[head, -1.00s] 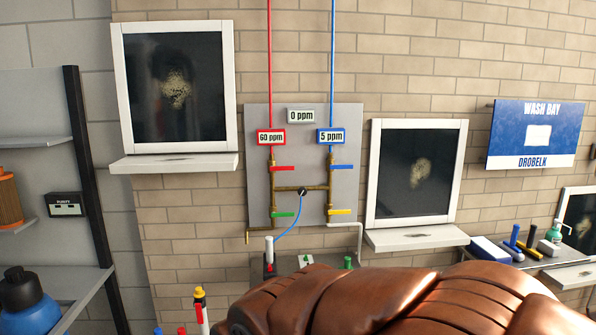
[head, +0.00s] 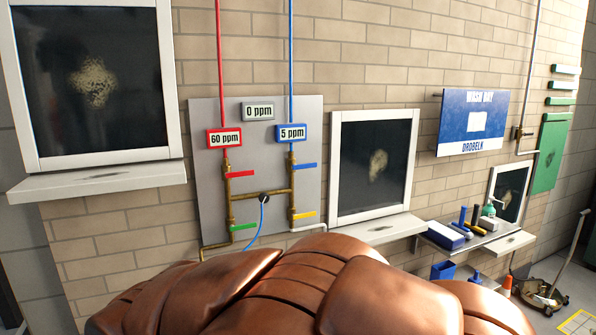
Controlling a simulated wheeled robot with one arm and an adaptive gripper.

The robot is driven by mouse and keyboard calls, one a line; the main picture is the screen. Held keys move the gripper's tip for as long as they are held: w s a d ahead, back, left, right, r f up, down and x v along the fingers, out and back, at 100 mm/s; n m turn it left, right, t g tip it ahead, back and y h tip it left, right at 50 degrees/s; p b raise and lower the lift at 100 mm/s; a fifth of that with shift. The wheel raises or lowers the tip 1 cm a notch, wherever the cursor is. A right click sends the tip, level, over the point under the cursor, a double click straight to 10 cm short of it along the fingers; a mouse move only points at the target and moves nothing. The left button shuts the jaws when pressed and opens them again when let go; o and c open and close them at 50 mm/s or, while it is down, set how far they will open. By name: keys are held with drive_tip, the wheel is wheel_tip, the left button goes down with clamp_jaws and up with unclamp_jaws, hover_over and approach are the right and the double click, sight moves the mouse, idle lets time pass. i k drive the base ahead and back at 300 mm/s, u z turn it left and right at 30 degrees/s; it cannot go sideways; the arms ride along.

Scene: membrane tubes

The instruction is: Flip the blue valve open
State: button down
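The blue valve handle (head: 305,166) is on the upper right of the grey wall panel (head: 210,119), on the brass pipe below the blue 5 ppm display (head: 291,132). The handle points sideways to the right, across its upright pipe. A blue line (head: 291,60) runs down from above to that display. My gripper is not in this view; large brown covered parts of my own body fill the bottom middle, below the panel.
A red handle (head: 240,174), a green handle (head: 243,229) and a yellow handle (head: 304,214) share the panel. Framed windows with ledges (head: 96,179) (head: 380,228) flank it. A shelf (head: 460,240) with bottles and tools is at right; a mop bucket (head: 541,295) stands on the floor.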

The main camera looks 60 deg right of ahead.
sight(296, 166)
drive_tip(key=z, duration=0.8)
drive_tip(key=i, duration=0.8)
drive_tip(key=z, duration=0.95)
